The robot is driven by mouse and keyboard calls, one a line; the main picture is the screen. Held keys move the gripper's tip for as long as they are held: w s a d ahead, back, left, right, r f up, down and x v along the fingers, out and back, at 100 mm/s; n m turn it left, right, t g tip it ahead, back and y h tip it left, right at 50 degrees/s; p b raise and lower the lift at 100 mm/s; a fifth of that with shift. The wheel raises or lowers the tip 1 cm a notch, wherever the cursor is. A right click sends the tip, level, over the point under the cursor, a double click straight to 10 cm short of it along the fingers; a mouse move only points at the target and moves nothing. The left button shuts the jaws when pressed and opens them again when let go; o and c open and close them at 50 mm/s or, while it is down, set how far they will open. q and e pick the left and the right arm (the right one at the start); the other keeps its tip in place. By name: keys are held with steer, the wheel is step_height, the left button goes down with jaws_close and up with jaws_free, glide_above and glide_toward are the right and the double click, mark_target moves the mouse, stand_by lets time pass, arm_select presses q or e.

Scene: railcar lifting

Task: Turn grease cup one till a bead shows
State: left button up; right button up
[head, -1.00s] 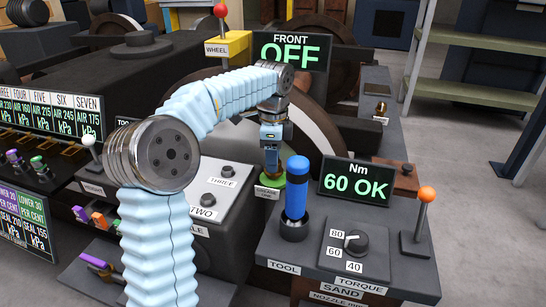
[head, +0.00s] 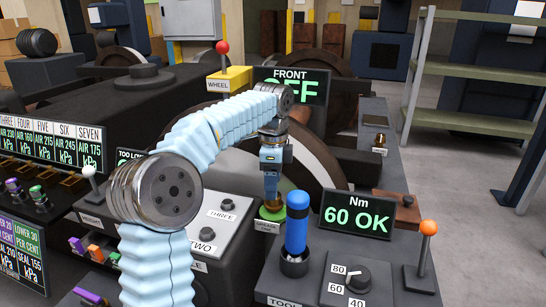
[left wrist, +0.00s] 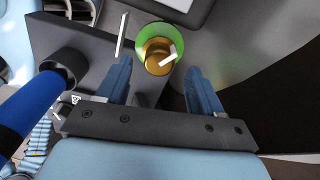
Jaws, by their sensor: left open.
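The grease cup is a brass-coloured knob (left wrist: 158,56) on a round green base (left wrist: 148,35) in the left wrist view. A short white bar crosses the knob's top. In the head view only the green base (head: 271,212) shows clearly, low under my gripper; the knob is mostly hidden. My left gripper (head: 270,195) points down right above it. In the left wrist view the two blue fingers (left wrist: 160,75) stand apart, one on each side of the knob, with gaps on both sides. I cannot tell how far down they reach. My right gripper is not in view.
A blue-handled tool (head: 297,220) stands in its holder just right of my gripper. A display reading 60 OK (head: 357,212), a torque dial (head: 352,278) and an orange-knobbed lever (head: 425,245) are further right. A red-knobbed lever (head: 222,48) rises behind my arm.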

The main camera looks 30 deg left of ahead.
arm_select(q)
step_height(320, 180, up, 11)
stand_by(0.3)
stand_by(0.5)
